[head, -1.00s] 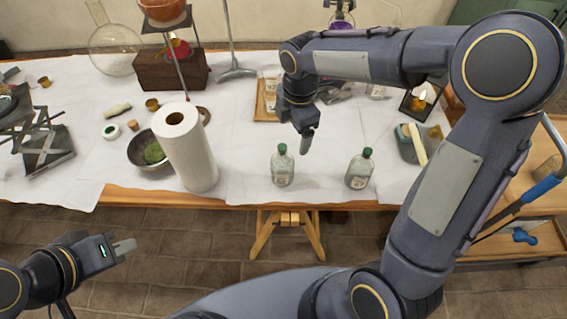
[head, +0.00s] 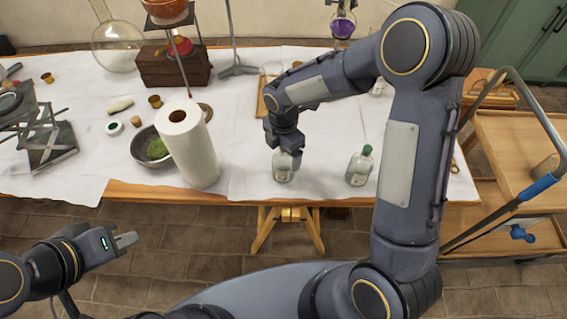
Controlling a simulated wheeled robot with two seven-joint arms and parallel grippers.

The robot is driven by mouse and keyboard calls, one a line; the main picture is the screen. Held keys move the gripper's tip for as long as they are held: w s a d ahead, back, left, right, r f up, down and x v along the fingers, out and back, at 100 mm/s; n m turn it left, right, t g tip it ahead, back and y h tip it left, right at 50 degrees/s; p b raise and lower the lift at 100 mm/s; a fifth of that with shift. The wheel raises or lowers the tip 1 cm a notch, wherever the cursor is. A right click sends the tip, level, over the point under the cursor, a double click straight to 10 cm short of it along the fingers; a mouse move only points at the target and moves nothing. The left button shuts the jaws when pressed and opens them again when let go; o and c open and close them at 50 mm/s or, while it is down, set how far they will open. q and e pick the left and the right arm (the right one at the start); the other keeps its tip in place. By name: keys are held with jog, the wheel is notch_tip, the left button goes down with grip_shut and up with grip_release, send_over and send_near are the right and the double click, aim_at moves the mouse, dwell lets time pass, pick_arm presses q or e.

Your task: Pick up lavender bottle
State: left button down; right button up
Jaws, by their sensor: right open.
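Two clear glass bottles stand upright near the front edge of the table. My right gripper (head: 286,158) is open, pointing down at the top of the left bottle (head: 282,175). Its fingers hide that bottle's green cap and neck; I cannot tell whether they touch it. The right bottle (head: 359,169) has a green cap and a pale label, and stands free beside my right arm. The labels are too small to read, so I cannot tell which bottle is lavender. My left gripper (head: 126,240) is in front of the table, away from the bottles; its finger gap is unclear.
A paper towel roll (head: 188,145) stands left of the bottles, with a metal bowl (head: 150,147) of green matter beside it. A wooden block (head: 172,66) and a round flask (head: 116,45) are farther back. A wooden cart (head: 515,150) stands at right. White cloth between roll and bottles is clear.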

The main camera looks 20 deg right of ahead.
jog(key=c, duration=1.6)
jog(key=shift+r, duration=0.1)
jog(key=shift+c, duration=0.8)
jog(key=shift+r, duration=0.1)
